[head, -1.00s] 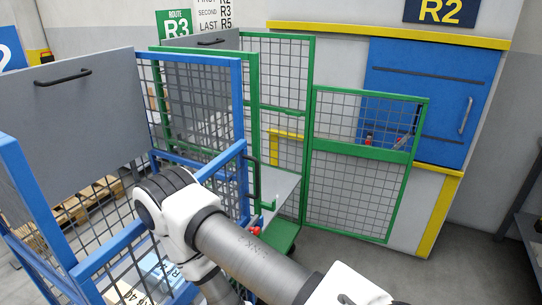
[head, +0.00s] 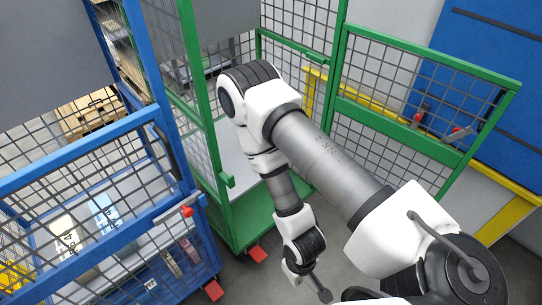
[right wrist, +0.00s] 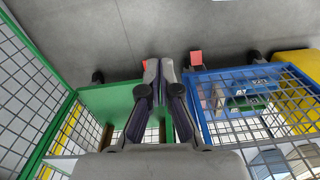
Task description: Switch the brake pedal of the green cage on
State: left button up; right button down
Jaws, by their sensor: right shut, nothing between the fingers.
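The green cage (head: 208,110) stands in the middle of the head view with its mesh door (head: 372,139) swung out to the right. Its red brake pedal (head: 257,254) sticks out low at the front edge of the green base (head: 240,222). My right gripper (head: 322,293) hangs low, right of that pedal in the head view. In the right wrist view the shut, empty fingers (right wrist: 160,62) point toward the floor beside the green base (right wrist: 108,101). The pedal (right wrist: 148,66) shows partly hidden behind the left finger; whether they touch I cannot tell. My left gripper is out of view.
A blue cage (head: 160,215) stands close on the left, holding bundles, with its own red pedal (head: 214,290), seen also in the right wrist view (right wrist: 196,57). A blue panel (head: 495,80) with yellow edging stands behind the open door. Grey floor is clear in front.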

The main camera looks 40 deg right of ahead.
jog(key=w+d+f+t+b, duration=0.2)
jog(key=w+f+b, duration=0.4)
jog(key=f+b, duration=0.6)
jog(key=w+d+f+n+t+b, duration=0.1)
jog(key=w+d+f+t+b, duration=0.2)
jog(key=w+f+b, duration=0.4)
jog(key=w+d+f+t+b, duration=0.3)
jog(key=w+f+b, duration=0.4)
jog(key=f+b, duration=1.1)
jog(key=t+b, duration=0.1)
jog(key=b, duration=0.3)
jog(key=shift+d+f, duration=0.2)
jog(key=shift+d, duration=0.05)
jog(key=shift+w+f, duration=0.1)
